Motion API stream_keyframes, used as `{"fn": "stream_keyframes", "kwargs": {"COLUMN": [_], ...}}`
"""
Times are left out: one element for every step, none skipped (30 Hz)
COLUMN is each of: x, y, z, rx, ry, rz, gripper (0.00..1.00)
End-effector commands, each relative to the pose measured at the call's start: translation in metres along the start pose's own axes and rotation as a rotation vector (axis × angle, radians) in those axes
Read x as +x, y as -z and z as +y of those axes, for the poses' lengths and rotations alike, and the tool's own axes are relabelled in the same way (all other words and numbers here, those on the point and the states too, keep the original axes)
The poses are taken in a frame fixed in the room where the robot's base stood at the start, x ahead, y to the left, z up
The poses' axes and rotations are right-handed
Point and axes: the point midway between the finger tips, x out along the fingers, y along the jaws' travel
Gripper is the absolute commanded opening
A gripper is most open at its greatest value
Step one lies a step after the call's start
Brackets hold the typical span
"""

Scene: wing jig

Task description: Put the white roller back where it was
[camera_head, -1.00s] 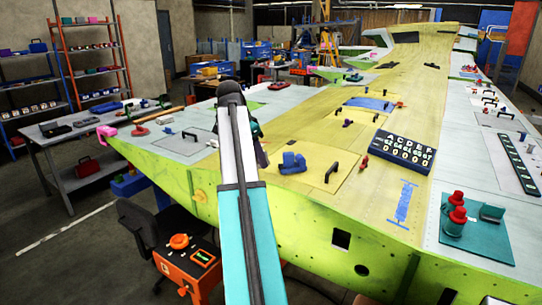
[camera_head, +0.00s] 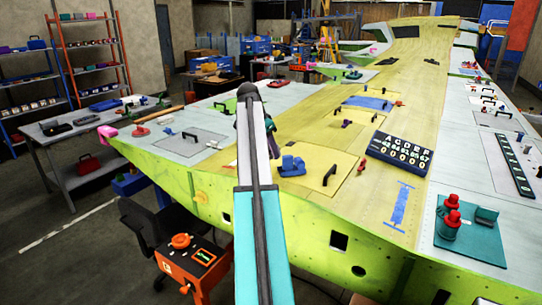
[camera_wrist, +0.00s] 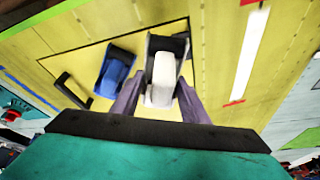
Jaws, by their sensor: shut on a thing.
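The white roller (camera_wrist: 160,88) is between the two purple-grey fingers of my gripper (camera_wrist: 158,98) in the wrist view, and the gripper is shut on it. A dark grey holder (camera_wrist: 167,44) shows just beyond the roller, in line with it. I cannot tell whether the roller touches the holder or hangs above it. In the head view my own arm hides the roller and most of the gripper. A blue roller (camera_wrist: 114,74) sits in a similar dark holder to the left; a blue block-like object shows in the head view too (camera_head: 291,165).
A black handle (camera_wrist: 73,92) stands left of the blue roller on the yellow panel. A white strip with red ends (camera_wrist: 250,50) lies to the right. A dark number board (camera_head: 403,155) and a teal tray with red-topped pieces (camera_head: 475,250) are farther right on the wing.

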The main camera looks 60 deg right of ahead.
Motion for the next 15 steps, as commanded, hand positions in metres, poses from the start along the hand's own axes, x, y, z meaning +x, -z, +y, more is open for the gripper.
{"fn": "stream_keyframes", "kwargs": {"x": [0.000,0.000,0.000,0.000,0.000,0.000,0.000,0.000,0.000,0.000,0.001,0.002,0.002,0.003,0.005], "y": [0.000,0.000,0.000,0.000,0.000,0.000,0.001,0.001,0.003,0.004,0.005,0.007,0.009,0.011,0.011], "z": [0.000,0.000,0.000,0.000,0.000,0.000,0.000,-0.001,-0.002,-0.003,-0.004,-0.005,-0.006,-0.008,-0.008], "rx": [0.000,0.000,0.000,0.000,0.000,0.000,0.000,0.000,0.000,0.000,0.000,0.000,0.001,0.001,0.000], "ry": [0.001,0.001,0.001,0.001,0.001,0.001,0.000,0.000,0.000,0.000,0.000,0.001,0.001,0.001,0.001], "rz": [0.001,0.001,0.001,0.001,0.001,0.001,0.001,0.001,0.001,0.001,0.001,0.001,0.001,0.001,0.001], "gripper": [0.19,0.19,0.19,0.19,0.19,0.19,0.19,0.19,0.19,0.19,0.19,0.19,0.19,0.19,0.19]}}
